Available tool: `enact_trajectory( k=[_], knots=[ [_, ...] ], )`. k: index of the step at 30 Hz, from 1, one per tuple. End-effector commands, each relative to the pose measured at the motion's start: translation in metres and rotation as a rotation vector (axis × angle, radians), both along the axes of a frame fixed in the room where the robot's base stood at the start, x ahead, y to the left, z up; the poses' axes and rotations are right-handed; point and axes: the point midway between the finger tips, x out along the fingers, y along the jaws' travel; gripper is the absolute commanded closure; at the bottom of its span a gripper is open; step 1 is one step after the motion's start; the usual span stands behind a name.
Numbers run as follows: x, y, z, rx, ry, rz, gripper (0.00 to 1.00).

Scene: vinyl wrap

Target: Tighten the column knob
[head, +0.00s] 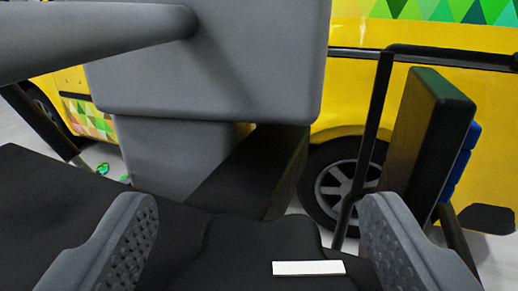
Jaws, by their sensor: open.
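My gripper (256,212) is open. Its two grey textured fingers stand wide apart at the bottom left and bottom right, with nothing gripped between them. A large grey block (225,60) with rounded edges fills the upper middle, beyond the fingers. A thick grey bar (90,35) runs into it from the upper left. A narrower grey block (172,160) sits below it. I cannot make out which part, if any, is the column knob.
A dark upright block (425,140) with blue pieces (462,165) stands beyond the right finger, beside a thin black post (365,145). A yellow vehicle (480,120) with a dark wheel (335,185) is behind. A black surface (60,205) spreads at the lower left.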

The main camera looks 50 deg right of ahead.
Motion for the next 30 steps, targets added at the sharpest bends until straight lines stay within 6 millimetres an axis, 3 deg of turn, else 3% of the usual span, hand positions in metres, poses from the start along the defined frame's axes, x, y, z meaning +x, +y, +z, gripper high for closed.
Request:
enact_trajectory(
  k=[6, 16, 17, 21, 30],
  knots=[
    [0.011, -0.015, 0.0, 0.002, 0.001, -0.002, 0.31],
    [0.013, -0.016, 0.0, 0.001, 0.001, -0.001, 0.31],
    [0.013, -0.016, 0.0, 0.001, 0.001, -0.001, 0.37],
    [0.013, -0.016, 0.0, 0.001, 0.001, -0.001, 0.76],
    [0.014, -0.014, 0.003, 0.003, -0.001, -0.029, 0.76]
  ],
)
